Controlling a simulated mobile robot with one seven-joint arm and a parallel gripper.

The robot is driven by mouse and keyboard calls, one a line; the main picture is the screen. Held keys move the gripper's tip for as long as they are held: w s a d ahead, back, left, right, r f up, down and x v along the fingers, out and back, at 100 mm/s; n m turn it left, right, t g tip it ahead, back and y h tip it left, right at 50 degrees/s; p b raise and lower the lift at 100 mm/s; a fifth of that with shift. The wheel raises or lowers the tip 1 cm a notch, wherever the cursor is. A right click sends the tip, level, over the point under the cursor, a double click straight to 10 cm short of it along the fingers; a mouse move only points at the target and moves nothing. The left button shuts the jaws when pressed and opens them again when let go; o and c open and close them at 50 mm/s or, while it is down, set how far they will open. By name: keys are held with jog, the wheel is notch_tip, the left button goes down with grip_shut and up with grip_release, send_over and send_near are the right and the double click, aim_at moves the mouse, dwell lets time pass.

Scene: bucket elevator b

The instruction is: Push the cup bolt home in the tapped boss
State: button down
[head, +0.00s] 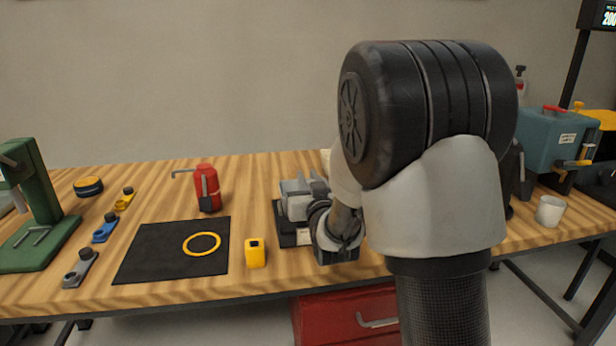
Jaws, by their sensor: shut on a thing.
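My gripper (318,208) is partly hidden by my own wrist and arm, at a light grey fixture (292,206) on a black base plate (281,226) near the middle of the bench. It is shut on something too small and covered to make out. I cannot pick out the cup bolt or the tapped boss. Whether a bolt sits in or apart from a boss cannot be told from this view.
A green press (42,200) stands far left. A white cup (550,211) stands right.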

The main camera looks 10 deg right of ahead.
jog(key=shift+f, duration=1.05)
jog(key=c, duration=1.6)
grip_release()
jog(key=shift+o, duration=0.2)
